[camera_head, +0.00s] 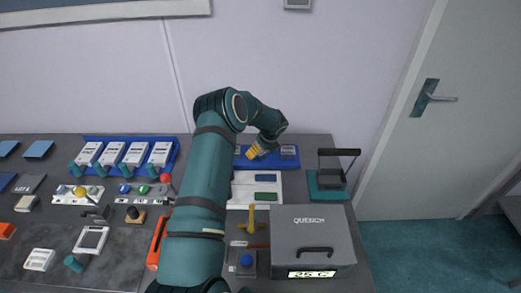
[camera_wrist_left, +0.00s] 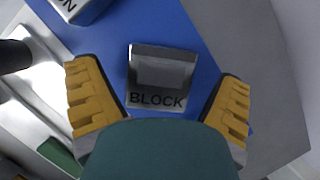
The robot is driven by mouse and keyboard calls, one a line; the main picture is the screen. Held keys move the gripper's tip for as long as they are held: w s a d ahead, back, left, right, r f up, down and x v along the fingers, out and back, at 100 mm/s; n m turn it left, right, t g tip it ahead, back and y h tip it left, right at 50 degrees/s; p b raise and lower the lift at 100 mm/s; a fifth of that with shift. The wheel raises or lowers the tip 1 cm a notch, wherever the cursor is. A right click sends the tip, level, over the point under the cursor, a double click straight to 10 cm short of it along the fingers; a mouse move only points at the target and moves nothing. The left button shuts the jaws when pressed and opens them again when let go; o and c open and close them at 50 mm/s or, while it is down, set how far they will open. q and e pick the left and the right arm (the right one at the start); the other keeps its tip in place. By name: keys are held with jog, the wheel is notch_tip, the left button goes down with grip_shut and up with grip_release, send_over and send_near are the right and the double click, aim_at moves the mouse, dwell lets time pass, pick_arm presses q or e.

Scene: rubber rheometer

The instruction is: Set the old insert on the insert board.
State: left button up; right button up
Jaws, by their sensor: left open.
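The blue board (camera_head: 272,162), which looks like the insert board, lies at the back of the bench near the wall. A grey metal square piece marked BLOCK (camera_wrist_left: 160,77) sits on blue in the left wrist view; I cannot tell whether it is the old insert. My left gripper (camera_head: 254,151) is over the blue board, its yellow fingers pointing down. In the left wrist view the left gripper (camera_wrist_left: 165,103) is open, one finger on each side of the BLOCK piece, with gaps between. A grey piece (camera_head: 287,151) shows at the board's right end. The right gripper is out of view.
A white tray (camera_head: 240,190) with blue and green bars lies in front of the board. The grey QUENCH box (camera_head: 311,240) stands front right, and a teal stand with a black handle (camera_head: 329,178) stands behind it. Several labelled items crowd the bench's left side.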

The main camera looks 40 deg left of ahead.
pick_arm(q)
jog(key=v, duration=1.2)
dwell(0.3)
